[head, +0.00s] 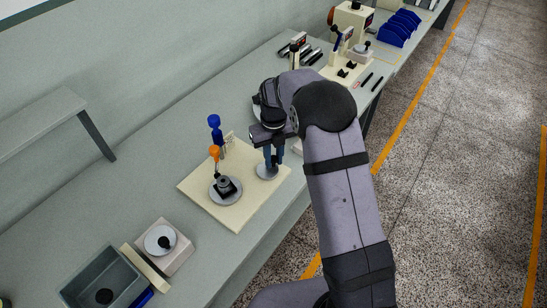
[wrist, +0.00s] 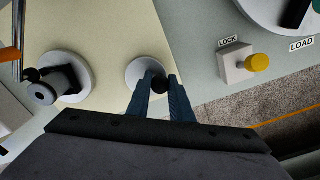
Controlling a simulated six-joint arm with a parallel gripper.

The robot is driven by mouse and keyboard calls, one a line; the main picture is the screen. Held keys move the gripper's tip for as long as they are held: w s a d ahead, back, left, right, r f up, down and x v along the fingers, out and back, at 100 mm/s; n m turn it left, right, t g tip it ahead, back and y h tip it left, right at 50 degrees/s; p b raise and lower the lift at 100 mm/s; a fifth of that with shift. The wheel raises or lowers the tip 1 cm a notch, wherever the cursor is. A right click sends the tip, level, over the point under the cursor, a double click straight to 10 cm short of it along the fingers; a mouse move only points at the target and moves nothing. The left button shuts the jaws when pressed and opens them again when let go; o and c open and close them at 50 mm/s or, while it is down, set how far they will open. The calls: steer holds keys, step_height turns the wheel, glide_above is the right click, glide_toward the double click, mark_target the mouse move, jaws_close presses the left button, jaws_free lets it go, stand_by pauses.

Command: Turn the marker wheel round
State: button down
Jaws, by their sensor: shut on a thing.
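A small pale grey wheel, which I take to be the marker wheel (head: 265,174), lies flat at the right of a cream board. In the wrist view the wheel (wrist: 143,70) has a dark round knob (wrist: 159,84) towards its edge. My gripper (head: 273,163) points down over the wheel. In the wrist view its blue fingers (wrist: 161,90) are shut on the knob. The fingers and knob hide part of the wheel's near side. No mark on the wheel can be made out.
The cream board (head: 240,220) also bears a grey disc with a dark spindle (head: 225,189), an orange-topped post (head: 214,152) and a blue-topped post (head: 214,122). A yellow knob (wrist: 257,62) on a LOCK block stands right of the wheel. A grey bin (head: 103,280) is at front left.

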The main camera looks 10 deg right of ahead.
mark_target(273, 157)
steer(key=c, duration=1.6)
jaws_free()
steer(key=shift+r+b, duration=1.1)
steer(key=shift+r, duration=2.65)
